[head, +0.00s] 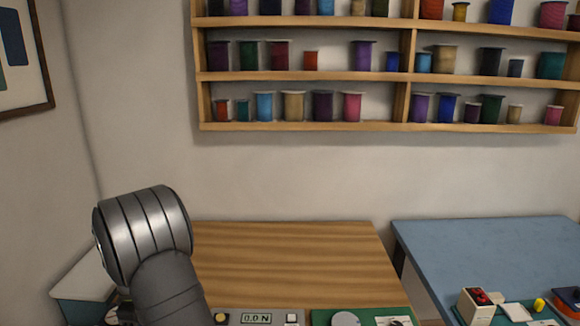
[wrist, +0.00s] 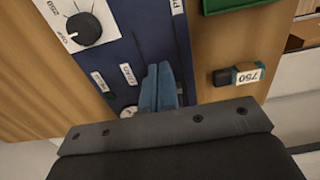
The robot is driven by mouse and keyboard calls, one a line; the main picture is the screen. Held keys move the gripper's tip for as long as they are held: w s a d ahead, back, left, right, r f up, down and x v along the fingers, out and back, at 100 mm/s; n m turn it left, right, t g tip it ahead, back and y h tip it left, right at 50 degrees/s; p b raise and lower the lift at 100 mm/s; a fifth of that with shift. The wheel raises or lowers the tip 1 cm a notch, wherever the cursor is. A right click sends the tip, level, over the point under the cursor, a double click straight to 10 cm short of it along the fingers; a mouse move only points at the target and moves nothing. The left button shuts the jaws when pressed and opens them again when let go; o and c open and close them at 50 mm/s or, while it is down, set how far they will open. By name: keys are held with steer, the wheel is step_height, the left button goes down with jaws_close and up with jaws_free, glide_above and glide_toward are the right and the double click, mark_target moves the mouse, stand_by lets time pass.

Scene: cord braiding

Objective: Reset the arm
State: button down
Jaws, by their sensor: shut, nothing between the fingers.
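My gripper (wrist: 159,75) shows in the wrist view as two blue fingers lying together, shut with nothing between them. They stand over a dark blue panel (wrist: 118,52), which carries a white plate with a black knob (wrist: 85,28) and small white labels. I cannot tell from this view whether the fingertips touch the panel. A small whitish round part (wrist: 128,111) shows beside the fingers, partly hidden. In the head view only my grey arm links show at the lower left; the gripper is out of that picture.
The wooden bench (head: 285,260) is bare at the back. A force display (head: 257,319) and a green board (head: 325,319) line its front. A blue table (head: 490,250) at right holds small parts. Spool shelves (head: 300,127) hang above. A block marked 750 (wrist: 247,75) lies right of the panel.

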step_height(320, 180, down, 2)
steer(key=shift+f, duration=0.1)
steer(key=shift+a, duration=0.8)
steer(key=d, duration=0.6)
steer(key=shift+d, duration=0.2)
steer(key=shift+d+r, duration=0.1)
steer(key=shift+r, duration=0.5)
steer(key=c, duration=2.2)
jaws_free()
